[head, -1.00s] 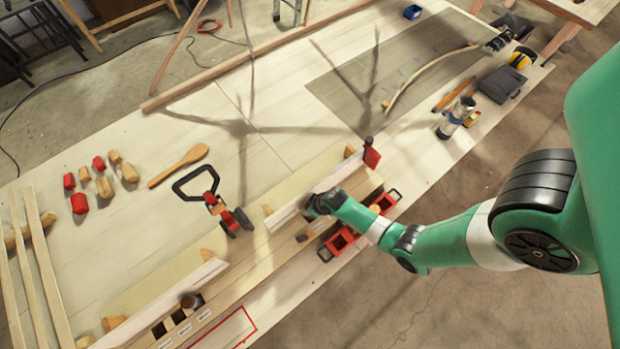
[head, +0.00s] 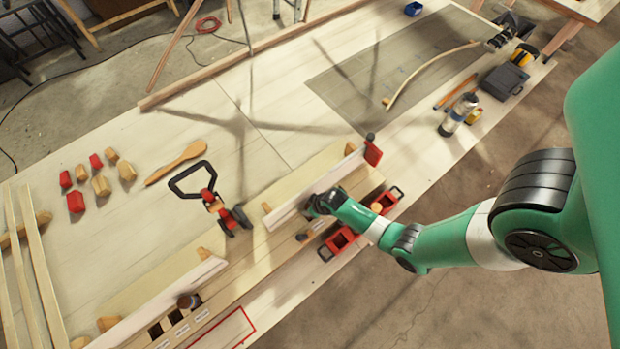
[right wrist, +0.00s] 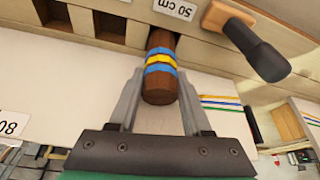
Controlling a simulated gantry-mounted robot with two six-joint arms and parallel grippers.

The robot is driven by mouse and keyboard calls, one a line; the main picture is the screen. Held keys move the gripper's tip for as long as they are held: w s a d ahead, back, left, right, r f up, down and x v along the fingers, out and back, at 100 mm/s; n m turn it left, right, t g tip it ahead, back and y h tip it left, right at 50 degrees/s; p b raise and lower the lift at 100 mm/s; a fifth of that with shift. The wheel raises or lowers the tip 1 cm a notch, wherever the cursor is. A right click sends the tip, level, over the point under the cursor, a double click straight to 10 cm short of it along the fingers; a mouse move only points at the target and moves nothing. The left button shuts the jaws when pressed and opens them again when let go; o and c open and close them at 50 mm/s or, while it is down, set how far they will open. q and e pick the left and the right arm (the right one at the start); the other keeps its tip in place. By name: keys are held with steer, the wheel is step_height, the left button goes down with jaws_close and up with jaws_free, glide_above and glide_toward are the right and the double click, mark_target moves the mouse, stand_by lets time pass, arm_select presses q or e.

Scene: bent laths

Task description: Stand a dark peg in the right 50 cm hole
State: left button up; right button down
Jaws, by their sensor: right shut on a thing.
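In the right wrist view a dark brown peg (right wrist: 161,85) with blue and yellow bands lies between the fingers of my right gripper (right wrist: 160,78), which is shut on it. The peg's far end meets the pale wooden board just below the "50 cm" label (right wrist: 174,9); I cannot tell how deep it sits in the hole there. In the head view my right gripper (head: 312,207) is at the right part of the long board, and its wrist hides the peg. Another dark peg (head: 188,300) stands at the left group of holes. My left gripper is not in view.
Two open square holes (right wrist: 107,26) lie left of the held peg. A wood-and-black handle (right wrist: 245,42) juts out close on its right. Red clamps (head: 340,241) sit beside my right gripper. A black-handled red tool (head: 213,205) stands behind the board.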

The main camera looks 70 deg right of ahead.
steer(key=shift+f, duration=0.3)
steer(key=shift+c, duration=1.3)
jaws_free()
